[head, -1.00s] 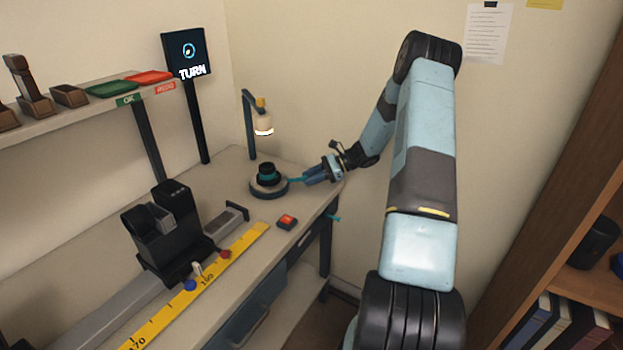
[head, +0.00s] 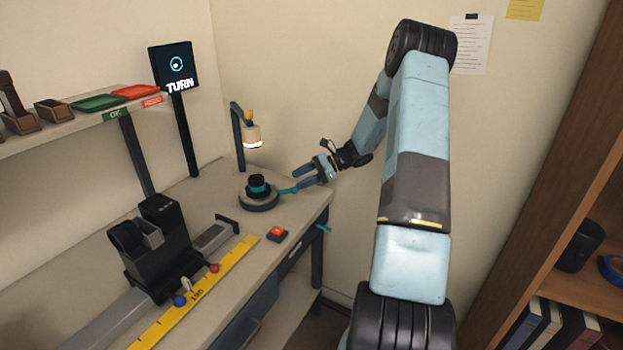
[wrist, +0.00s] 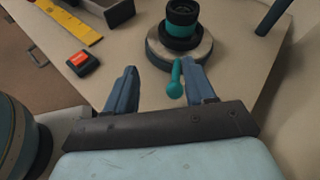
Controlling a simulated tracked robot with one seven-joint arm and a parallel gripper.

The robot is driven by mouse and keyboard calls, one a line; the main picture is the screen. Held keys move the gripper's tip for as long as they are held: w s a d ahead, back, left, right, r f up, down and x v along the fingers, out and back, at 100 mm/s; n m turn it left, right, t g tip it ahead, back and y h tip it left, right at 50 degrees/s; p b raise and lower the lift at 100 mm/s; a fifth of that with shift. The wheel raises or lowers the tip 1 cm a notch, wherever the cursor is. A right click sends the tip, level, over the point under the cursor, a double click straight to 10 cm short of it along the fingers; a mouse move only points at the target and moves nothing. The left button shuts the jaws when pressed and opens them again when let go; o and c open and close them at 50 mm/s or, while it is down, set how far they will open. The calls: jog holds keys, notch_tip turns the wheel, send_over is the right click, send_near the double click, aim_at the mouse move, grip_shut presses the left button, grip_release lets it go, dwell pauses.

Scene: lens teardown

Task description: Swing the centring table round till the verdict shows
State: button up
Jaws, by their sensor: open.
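The centring table (head: 259,204) is a low round disc at the back of the bench. A dark lens with a teal band (head: 258,186) stands upright on it. The table's teal handle (head: 288,190) points right, towards my gripper (head: 302,178). In the wrist view my gripper (wrist: 159,82) is open. The handle (wrist: 176,82) lies between the fingers in that view, close to the right finger; I cannot tell whether they touch. The table's disc (wrist: 205,55) is just past the fingertips. The verdict screen (head: 175,66) reads "TURN" under a small ring.
A lamp (head: 250,135) hangs over the centring table. A red button box (head: 277,234) sits near the bench's front edge. A black fixture (head: 160,245) and a yellow ruler (head: 210,285) lie to the left. A shelf holds a green tray (head: 97,102) and a red tray (head: 135,91).

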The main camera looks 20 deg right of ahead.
jog(key=s+a+r, duration=0.1)
jog(key=s+r, duration=0.6)
jog(key=s, duration=0.4)
jog(key=shift+s+a+r, duration=0.15)
jog(key=shift+s+a, duration=0.2)
jog(key=shift+a, duration=0.05)
jog(key=shift+c, duration=0.3)
